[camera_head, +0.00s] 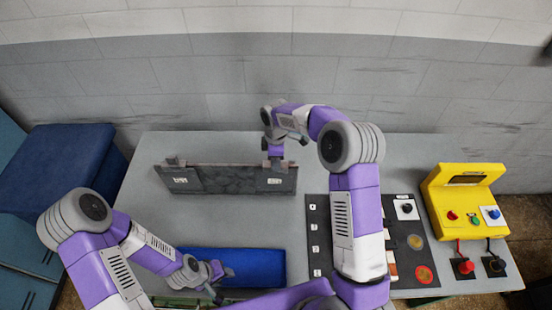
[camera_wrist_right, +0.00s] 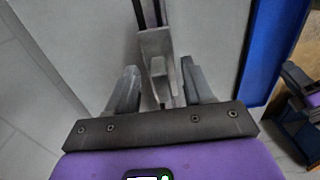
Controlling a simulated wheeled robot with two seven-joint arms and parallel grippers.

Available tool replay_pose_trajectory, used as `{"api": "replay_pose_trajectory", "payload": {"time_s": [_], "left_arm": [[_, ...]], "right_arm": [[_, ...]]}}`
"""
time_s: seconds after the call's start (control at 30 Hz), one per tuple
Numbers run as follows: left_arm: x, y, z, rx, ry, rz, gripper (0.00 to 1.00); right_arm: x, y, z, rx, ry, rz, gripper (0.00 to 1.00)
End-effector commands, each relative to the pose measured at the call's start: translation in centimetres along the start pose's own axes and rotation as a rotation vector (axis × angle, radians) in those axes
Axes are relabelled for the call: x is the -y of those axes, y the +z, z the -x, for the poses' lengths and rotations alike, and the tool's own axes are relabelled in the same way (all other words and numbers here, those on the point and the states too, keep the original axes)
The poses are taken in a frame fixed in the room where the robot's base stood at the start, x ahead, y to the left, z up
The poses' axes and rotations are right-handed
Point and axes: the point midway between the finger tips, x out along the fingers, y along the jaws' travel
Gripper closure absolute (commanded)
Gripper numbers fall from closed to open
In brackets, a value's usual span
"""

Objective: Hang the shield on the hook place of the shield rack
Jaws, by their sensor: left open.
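A long dark panel (camera_head: 228,180) with two white labels stands along the back of the grey table. I cannot tell for sure whether it is the shield or its rack. Small brackets stick up at its top near both ends. My right gripper (camera_head: 275,158) points down at the panel's right end. In the right wrist view, its fingers (camera_wrist_right: 160,85) stand apart on either side of a grey bracket-like piece (camera_wrist_right: 158,60); whether they press on it is unclear. My left gripper (camera_head: 217,278) is open and empty above the blue block.
The blue block (camera_head: 255,265) lies at the table's front. Right of it is a dark board (camera_head: 318,225) with labels and round samples, partly behind my right arm. A yellow control box (camera_head: 465,200) with buttons stands at the right end. The grey tabletop (camera_head: 240,222) between panel and block is clear.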

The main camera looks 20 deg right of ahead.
Motion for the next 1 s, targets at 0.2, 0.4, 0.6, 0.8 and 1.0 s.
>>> {"api": "replay_pose_trajectory", "payload": {"time_s": [0.2,0.4,0.6,0.8,1.0], "left_arm": [[0.0,0.0,0.0,0.000,0.000,0.000,0.57],[0.0,0.0,-0.1,0.000,0.000,0.000,0.57],[0.2,0.0,-0.5,0.000,0.000,0.000,0.57],[0.3,0.0,-0.7,0.000,0.000,0.000,0.57],[0.3,0.0,-0.8,0.000,0.000,0.000,0.57]], "right_arm": [[0.0,0.0,0.0,0.000,-0.001,0.000,0.37],[0.0,0.0,0.3,0.001,0.000,0.000,0.37],[-0.1,0.0,3.3,-0.001,0.003,0.001,0.37],[0.0,0.0,6.4,-0.001,0.002,0.000,0.37],[0.0,0.0,7.5,0.000,0.000,0.000,0.37]]}}
